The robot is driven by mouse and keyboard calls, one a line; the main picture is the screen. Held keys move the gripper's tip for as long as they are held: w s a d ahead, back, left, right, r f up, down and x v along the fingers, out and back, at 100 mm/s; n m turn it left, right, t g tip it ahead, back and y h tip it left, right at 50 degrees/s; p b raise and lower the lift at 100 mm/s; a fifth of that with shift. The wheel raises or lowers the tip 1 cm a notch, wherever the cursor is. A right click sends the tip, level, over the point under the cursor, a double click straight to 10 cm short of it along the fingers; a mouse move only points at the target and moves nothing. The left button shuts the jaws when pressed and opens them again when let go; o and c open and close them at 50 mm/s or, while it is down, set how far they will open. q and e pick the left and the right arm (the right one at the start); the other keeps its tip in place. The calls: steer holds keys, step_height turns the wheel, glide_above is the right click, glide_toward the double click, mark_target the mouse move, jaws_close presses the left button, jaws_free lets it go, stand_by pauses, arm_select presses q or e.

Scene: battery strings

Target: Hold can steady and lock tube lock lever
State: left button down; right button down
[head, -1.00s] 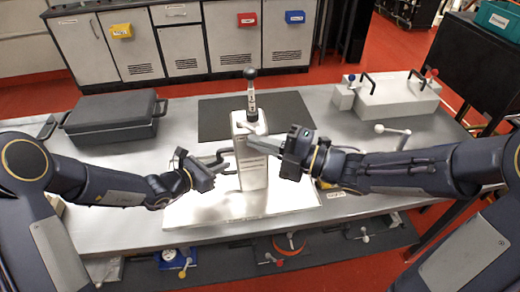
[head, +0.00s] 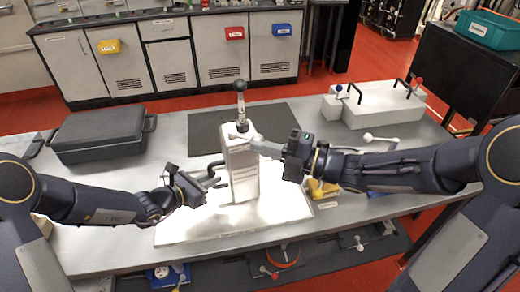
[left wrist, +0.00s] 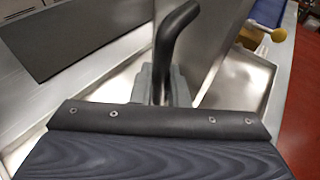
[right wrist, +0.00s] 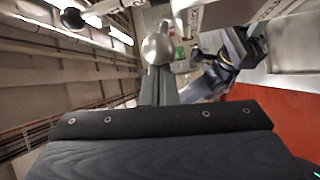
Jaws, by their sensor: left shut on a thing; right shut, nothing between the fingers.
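The white can (head: 241,172) stands upright at the middle of the bench. My left gripper (head: 210,178) is shut on the can's black handle (head: 214,167), which rises between the fingers in the left wrist view (left wrist: 172,45). My right gripper (head: 262,147) is shut and empty beside the can's top. In the right wrist view a round silver knob (right wrist: 156,48), apparently the tube lock lever's end, sits just beyond the fingertips. I cannot tell whether they touch.
The can stands on a bright white plate (head: 290,207). A dark mat (head: 285,121) lies behind it. A dark case (head: 100,138) is at the left. A white block with handles (head: 385,106) is at the back right. A yellow object (head: 322,188) lies below my right wrist.

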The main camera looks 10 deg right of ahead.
arm_select(q)
steer(key=shift+a+f, duration=0.2)
steer(key=shift+f, duration=0.05)
arm_select(e)
steer(key=s+d, duration=0.6)
steer(key=s, duration=0.1)
steer(key=shift+d+r, duration=0.15)
steer(key=shift+d, duration=0.15)
arm_select(q)
steer(key=c, duration=1.3)
jaws_free()
steer(key=shift+w+d+r, duration=0.1)
arm_select(e)
steer(key=shift+w, duration=0.1)
arm_select(q)
steer(key=shift+r, duration=0.1)
